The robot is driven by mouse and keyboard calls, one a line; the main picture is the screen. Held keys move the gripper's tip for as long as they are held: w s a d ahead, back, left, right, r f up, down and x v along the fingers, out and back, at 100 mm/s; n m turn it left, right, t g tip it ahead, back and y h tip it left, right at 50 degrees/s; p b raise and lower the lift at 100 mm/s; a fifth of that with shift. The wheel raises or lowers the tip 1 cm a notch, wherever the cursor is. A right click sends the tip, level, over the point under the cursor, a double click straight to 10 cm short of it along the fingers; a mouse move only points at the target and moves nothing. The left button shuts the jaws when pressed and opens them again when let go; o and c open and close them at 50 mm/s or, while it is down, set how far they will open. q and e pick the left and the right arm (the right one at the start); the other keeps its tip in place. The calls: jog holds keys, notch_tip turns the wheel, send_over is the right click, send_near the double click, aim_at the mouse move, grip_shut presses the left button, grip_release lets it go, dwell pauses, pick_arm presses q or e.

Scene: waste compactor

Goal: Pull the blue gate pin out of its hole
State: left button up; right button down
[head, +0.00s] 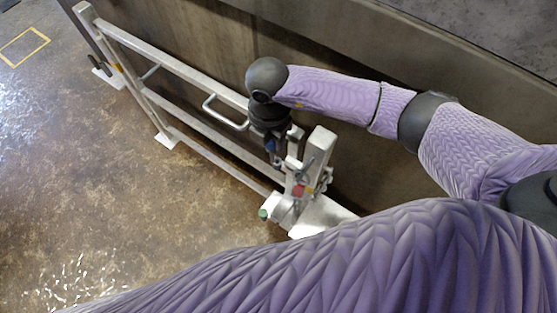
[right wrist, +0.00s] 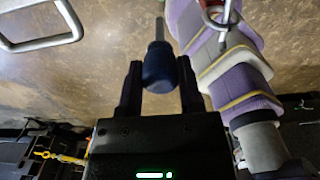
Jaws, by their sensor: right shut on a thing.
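The blue gate pin (head: 271,145) is at the right end of the metal gate, close to the latch post. Its rounded blue handle shows in the right wrist view (right wrist: 158,70), with a thin metal shaft extending from it. My right gripper (right wrist: 159,78) is shut on the blue handle, one dark finger on each side. In the head view my right gripper (head: 270,136) points down over the pin, mostly hidden by its own wrist. My left gripper is not in view.
The grey gate (head: 185,70) with a bar handle (head: 222,112) runs along a dark wall. The latch post (head: 318,155) with a red part (head: 298,190) and a green-tipped part (head: 263,214) stands right of the pin. Open floor (head: 100,190) lies left.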

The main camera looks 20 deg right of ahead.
jog(key=shift+s+a, duration=0.15)
jog(key=shift+a, duration=0.35)
pick_arm(q)
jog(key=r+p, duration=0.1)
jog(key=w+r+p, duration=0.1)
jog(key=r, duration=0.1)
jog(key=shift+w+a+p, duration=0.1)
jog(key=shift+p, duration=0.3)
pick_arm(e)
jog(key=s+a, duration=0.4)
jog(key=a, duration=0.2)
jog(key=shift+s+a+f, duration=0.3)
jog(key=shift+s+f, duration=0.05)
jog(key=shift+s, duration=0.05)
jog(key=w+d+b, duration=0.1)
jog(key=d, duration=0.1)
jog(key=w+d+b, duration=0.1)
jog(key=w+d, duration=0.1)
jog(key=w+d+b, duration=0.1)
jog(key=w+d, duration=0.1)
jog(key=shift+d+f, duration=0.1)
jog(key=shift+d, duration=0.05)
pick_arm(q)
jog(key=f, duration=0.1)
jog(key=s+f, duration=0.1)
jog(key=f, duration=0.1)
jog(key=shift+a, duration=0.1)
pick_arm(e)
jog(key=shift+d, duration=0.1)
